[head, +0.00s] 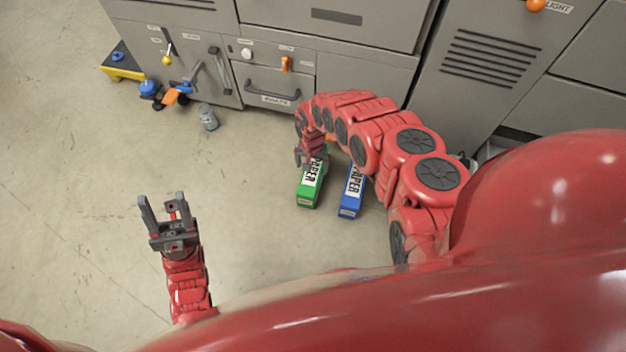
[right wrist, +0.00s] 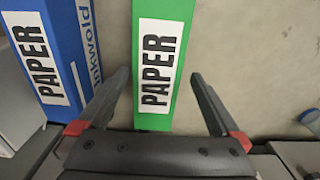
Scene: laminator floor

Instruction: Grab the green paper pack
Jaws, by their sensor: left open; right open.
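The green paper pack (head: 309,190) lies on the floor in the middle of the head view, with a white PAPER label. My right gripper (head: 311,158) is at its far end and hides part of it. In the right wrist view the green pack (right wrist: 160,65) lies between the two open fingers of my right gripper (right wrist: 160,95), with a gap on each side. The left finger is near the blue paper pack (right wrist: 60,50). My left gripper (head: 163,208) is open and empty over bare floor at the left.
The blue paper pack (head: 351,196) lies just right of the green one. Grey machine cabinets (head: 280,60) stand behind. A small grey can (head: 208,117) and some blue and orange items (head: 165,93) are on the floor near the cabinets.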

